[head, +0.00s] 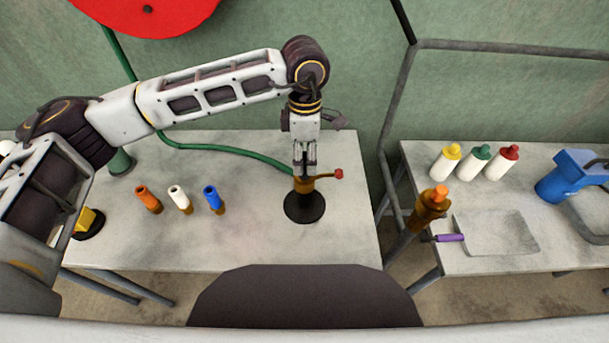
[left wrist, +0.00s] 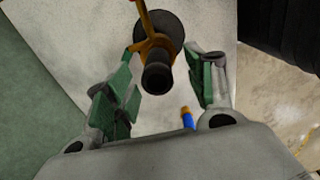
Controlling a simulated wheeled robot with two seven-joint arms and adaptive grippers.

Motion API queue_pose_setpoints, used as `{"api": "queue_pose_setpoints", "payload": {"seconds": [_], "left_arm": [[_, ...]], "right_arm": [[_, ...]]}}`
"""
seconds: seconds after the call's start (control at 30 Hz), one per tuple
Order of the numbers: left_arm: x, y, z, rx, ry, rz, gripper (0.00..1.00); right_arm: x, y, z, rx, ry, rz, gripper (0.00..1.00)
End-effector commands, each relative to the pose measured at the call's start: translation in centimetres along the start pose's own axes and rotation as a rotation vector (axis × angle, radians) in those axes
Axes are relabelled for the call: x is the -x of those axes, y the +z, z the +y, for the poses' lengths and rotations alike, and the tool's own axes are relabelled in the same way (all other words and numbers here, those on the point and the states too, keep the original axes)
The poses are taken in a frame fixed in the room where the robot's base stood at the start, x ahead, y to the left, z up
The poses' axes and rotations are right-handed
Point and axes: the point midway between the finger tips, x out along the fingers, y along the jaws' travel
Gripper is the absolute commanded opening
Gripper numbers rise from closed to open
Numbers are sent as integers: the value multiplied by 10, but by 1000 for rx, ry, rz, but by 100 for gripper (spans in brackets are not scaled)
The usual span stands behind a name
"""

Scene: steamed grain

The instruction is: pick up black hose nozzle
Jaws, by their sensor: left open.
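The black hose nozzle (left wrist: 157,76) shows in the left wrist view, on a brass fitting (left wrist: 150,45) above a round black base (left wrist: 172,28). In the head view the brass fitting (head: 318,178) with a red handle and the black base (head: 304,208) stand near the right side of the left table. My left gripper (head: 306,168) points down right over the fitting there and hides the nozzle. In the left wrist view its open green-padded fingers (left wrist: 163,62) are on either side of the nozzle, with gaps visible. My right gripper is not in view.
Orange (head: 149,199), white (head: 180,198) and blue (head: 213,198) nozzles stand left on the table (head: 250,240). A green hose (head: 215,148) runs behind. A brass fitting with an orange top (head: 431,207) stands right. Several bottles stand on the right table (head: 420,160).

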Motion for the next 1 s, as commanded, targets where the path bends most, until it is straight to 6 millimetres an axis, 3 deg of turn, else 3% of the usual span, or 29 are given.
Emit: {"api": "queue_pose_setpoints", "payload": {"seconds": [0.5, 1.0], "left_arm": [[-46, -1, 3, 1, -2, 0, 55], [-51, -1, 3, 0, 0, 0, 55]], "right_arm": [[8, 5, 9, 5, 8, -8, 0], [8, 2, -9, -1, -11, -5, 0]]}}
